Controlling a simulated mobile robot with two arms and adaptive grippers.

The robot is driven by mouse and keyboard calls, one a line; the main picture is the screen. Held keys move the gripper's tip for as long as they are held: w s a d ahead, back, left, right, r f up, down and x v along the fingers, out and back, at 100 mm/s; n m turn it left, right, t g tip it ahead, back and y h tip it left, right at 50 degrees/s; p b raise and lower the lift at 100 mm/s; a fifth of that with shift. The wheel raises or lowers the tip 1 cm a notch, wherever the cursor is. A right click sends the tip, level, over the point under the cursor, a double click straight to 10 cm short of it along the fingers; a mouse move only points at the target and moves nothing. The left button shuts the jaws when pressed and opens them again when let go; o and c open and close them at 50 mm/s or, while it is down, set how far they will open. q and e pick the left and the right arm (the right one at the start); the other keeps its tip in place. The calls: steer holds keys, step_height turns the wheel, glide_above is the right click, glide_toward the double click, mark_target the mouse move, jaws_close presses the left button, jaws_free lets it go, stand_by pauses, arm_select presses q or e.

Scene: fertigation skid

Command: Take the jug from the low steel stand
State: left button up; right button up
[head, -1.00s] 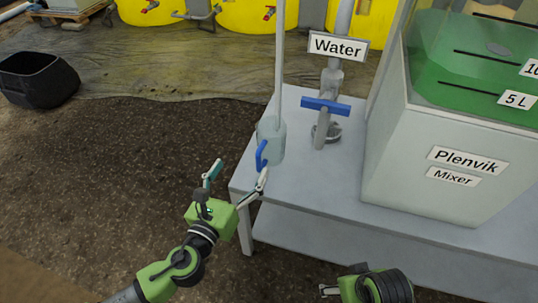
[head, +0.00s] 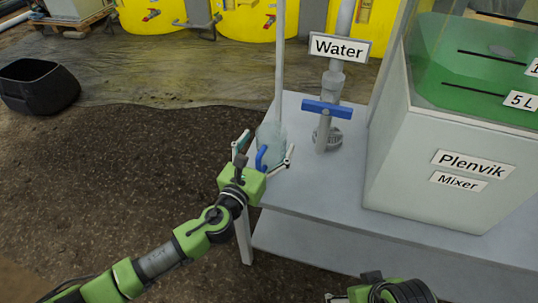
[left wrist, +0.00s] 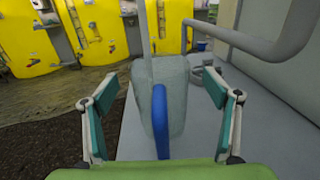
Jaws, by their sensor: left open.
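The jug (head: 270,136) is pale and translucent with a blue handle (head: 261,158). It stands upright at the left end of the low steel stand (head: 310,190). My left gripper (head: 265,151) is open, with one finger on each side of the handle. In the left wrist view the jug (left wrist: 172,80) and its handle (left wrist: 160,122) are centred between the open fingers, and I see gaps on both sides. My green gripper body hides the lower front of the jug in the head view. My right gripper is mostly out of frame at the bottom edge.
The Water tap (head: 325,108) with a blue lever stands right of the jug. The Plenvik mixer tank (head: 420,160) fills the right of the stand. A thin vertical pipe (head: 280,60) rises just at the jug. A black bucket (head: 38,85) sits on the ground at left.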

arm_select(q)
steer(key=shift+x, duration=0.9)
steer(key=c, duration=1.4)
steer(key=shift+c, duration=0.8)
steer(key=shift+r, duration=0.15)
